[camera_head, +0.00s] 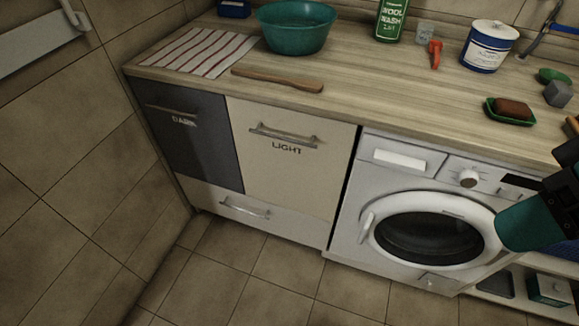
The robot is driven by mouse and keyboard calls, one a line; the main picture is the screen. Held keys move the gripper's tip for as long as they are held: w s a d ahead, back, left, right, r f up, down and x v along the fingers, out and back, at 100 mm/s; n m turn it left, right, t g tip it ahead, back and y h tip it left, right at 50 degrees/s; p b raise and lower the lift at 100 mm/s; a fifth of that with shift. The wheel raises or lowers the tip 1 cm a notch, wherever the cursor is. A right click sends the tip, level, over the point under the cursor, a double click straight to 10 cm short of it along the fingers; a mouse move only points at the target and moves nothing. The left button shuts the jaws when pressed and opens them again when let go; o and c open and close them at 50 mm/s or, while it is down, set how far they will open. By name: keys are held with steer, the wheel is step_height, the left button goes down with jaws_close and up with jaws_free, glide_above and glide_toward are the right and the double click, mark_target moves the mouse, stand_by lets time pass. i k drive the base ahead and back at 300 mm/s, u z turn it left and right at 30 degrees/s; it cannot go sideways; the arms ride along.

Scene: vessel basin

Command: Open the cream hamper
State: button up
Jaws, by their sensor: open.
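The cream hamper (283,165) is a cream front panel marked LIGHT, set under the worktop between the dark grey DARK panel and the washing machine. It is shut, flush with its neighbours. Its metal bar handle (284,136) runs across near the top edge, above the lettering. A black and teal part of my arm (535,222) enters at the right edge, in front of the washing machine and well to the right of the hamper. My gripper's fingers do not show.
The DARK hamper (186,135) is left of the cream one, a drawer (200,197) below both. The washing machine (343,225) is at right. On the worktop (365,98) are a teal basin (296,32), striped cloth (197,51) and wooden paddle (277,79). Floor in front is clear.

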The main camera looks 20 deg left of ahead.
mark_target(290, 158)
steer(key=k, duration=1.15)
steer(key=u, duration=1)
steer(key=i, duration=1.2)
steer(key=u, duration=0.15)
